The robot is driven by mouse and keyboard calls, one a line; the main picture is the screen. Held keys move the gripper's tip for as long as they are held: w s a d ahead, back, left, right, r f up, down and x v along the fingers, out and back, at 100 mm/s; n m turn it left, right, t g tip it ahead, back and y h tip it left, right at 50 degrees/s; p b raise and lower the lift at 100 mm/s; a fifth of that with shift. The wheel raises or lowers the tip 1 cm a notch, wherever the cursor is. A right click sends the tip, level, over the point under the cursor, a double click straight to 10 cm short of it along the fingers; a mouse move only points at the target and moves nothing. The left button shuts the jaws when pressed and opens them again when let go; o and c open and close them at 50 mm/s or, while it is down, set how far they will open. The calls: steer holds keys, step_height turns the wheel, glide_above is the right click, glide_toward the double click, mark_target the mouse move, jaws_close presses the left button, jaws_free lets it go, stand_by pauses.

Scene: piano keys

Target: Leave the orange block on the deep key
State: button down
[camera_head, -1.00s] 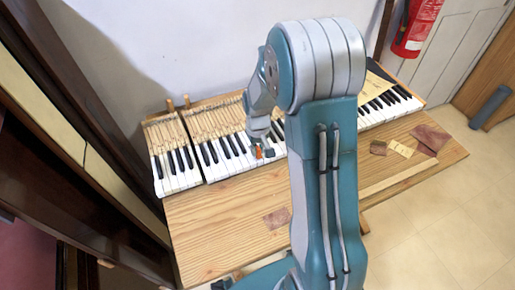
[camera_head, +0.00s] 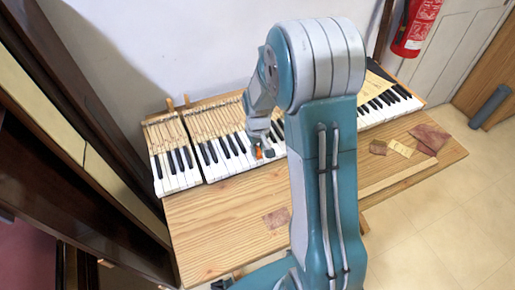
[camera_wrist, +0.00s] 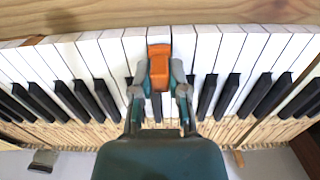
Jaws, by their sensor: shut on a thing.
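The orange block (camera_wrist: 159,66) is between the two fingers of my gripper (camera_wrist: 160,76) in the wrist view, and the gripper is shut on it. In the head view the block (camera_head: 259,153) is a small orange patch at the front of the keyboard, beside my gripper (camera_head: 264,151). The block is over a white key (camera_wrist: 158,35) whose front end shows just past it. That key looks sunk between its neighbours, with brownish wood along its edges. Whether the block's underside touches the key is hidden.
White keys (camera_wrist: 231,42) and black keys (camera_wrist: 89,102) run along both sides. The wooden bench top (camera_head: 225,220) lies in front, mostly clear. Small wood pieces (camera_head: 401,148) lie at the right. A wall (camera_head: 160,50) stands behind the keyboard.

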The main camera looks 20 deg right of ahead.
steer(key=shift+f, duration=0.8)
stand_by(0.4)
steer(key=c, duration=1)
jaws_free()
steer(key=shift+r, duration=0.1)
steer(key=shift+r, duration=1.05)
steer(key=o, duration=0.6)
